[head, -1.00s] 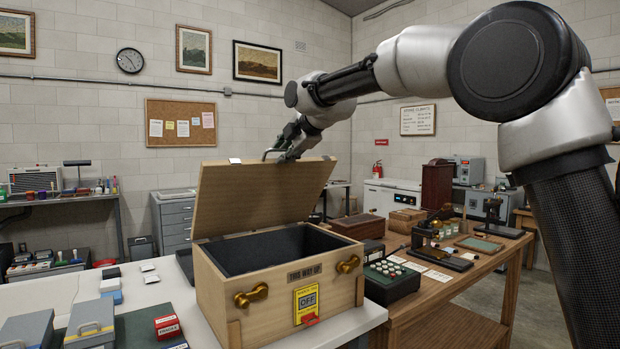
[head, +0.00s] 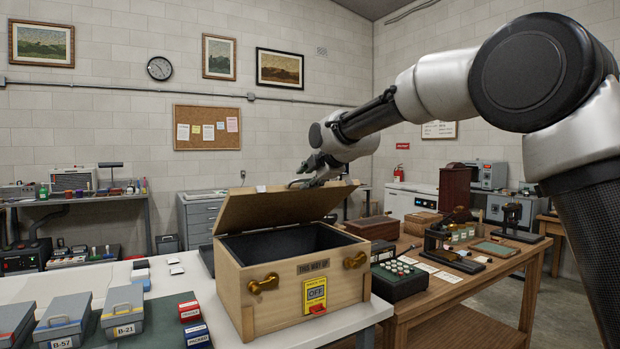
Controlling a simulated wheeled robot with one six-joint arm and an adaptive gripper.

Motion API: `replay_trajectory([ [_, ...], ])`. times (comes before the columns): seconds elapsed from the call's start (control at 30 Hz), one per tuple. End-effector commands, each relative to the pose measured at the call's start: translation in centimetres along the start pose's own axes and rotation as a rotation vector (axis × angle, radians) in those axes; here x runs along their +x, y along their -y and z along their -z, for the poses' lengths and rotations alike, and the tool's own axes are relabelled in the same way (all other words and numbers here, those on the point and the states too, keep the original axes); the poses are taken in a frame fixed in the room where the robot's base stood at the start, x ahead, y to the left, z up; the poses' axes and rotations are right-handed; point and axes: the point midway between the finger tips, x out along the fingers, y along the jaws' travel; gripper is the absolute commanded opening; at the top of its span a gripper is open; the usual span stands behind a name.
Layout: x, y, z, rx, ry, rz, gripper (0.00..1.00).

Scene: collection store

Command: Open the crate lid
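The wooden crate (head: 285,292) stands on the white table, marked "THIS WAY UP", with two brass handles and a yellow "OFF" label with a red tab on its front. Its lid (head: 285,207) is raised and tilted back from the rear edge, and the dark inside shows. My gripper (head: 308,180) is at the lid's far upper edge, near its right part. The fingers are small and partly hidden by the lid. I cannot tell whether they touch it or how far apart they are.
Grey boxes (head: 122,310) and small red and blue boxes lie left of the crate on the white table (head: 170,282). A dark button case (head: 400,280) stands close on its right, on a wooden bench (head: 470,297) with instruments. A brown box (head: 372,228) stands behind right.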

Motion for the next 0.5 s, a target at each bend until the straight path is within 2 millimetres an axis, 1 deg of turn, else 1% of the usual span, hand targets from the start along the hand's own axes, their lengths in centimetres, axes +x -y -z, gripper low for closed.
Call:
replay_trajectory([
  [0.17,-0.5,-0.3,0.0,0.000,0.000,-0.004,0.30],
  [0.5,-3.0,-1.3,0.0,0.000,0.000,-0.005,0.30],
])
